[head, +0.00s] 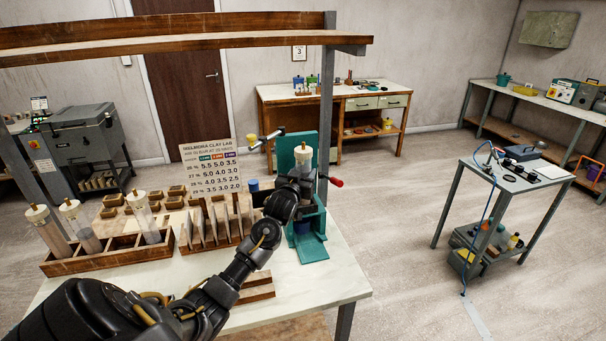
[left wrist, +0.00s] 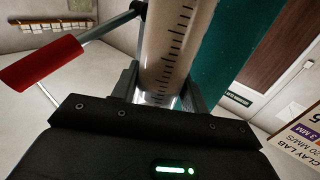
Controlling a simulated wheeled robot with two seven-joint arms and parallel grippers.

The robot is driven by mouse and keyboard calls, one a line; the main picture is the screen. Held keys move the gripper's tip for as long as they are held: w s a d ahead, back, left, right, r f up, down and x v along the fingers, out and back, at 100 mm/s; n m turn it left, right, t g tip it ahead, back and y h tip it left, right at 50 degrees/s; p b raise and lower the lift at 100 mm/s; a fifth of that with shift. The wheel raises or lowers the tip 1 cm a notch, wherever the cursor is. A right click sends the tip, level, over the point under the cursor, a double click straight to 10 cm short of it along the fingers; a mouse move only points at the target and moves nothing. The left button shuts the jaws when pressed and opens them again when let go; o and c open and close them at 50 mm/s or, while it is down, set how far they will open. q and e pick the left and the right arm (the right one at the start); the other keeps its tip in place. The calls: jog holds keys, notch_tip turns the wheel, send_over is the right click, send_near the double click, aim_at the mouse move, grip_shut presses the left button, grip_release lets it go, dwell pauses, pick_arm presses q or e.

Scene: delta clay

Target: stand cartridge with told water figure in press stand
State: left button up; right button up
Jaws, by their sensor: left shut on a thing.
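The green press stand (head: 314,248) stands on the near bench, with a red-tipped handle (head: 335,181). A clear cartridge (head: 303,156) with a pale cap is upright at the stand, in front of its green back. My left gripper (head: 300,186) is shut on this cartridge. In the left wrist view the jaws (left wrist: 162,95) close on both sides of the cartridge (left wrist: 172,45), which has black scale marks. Whether its lower end is seated is hidden. Three other cartridges (head: 146,217) stand in the wooden rack (head: 110,258). My right gripper is out of view.
A chart (head: 210,168) with rows of percentages and numbers stands behind a slotted wooden holder of pale plates (head: 213,226). An overhead shelf (head: 180,42) spans the bench. Open floor lies right, before a metal cart (head: 503,180).

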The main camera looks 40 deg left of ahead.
pick_arm(q)
jog(key=o, duration=1.4)
jog(key=shift+c, duration=0.2)
jog(key=shift+f, duration=0.1)
jog(key=shift+s+d+f, duration=0.1)
jog(key=shift+s+d, duration=0.05)
jog(key=shift+s, duration=0.1)
jog(key=b+v, duration=0.3)
jog(key=v, duration=0.7)
jog(key=shift+b, duration=0.3)
jog(key=shift+s, duration=0.2)
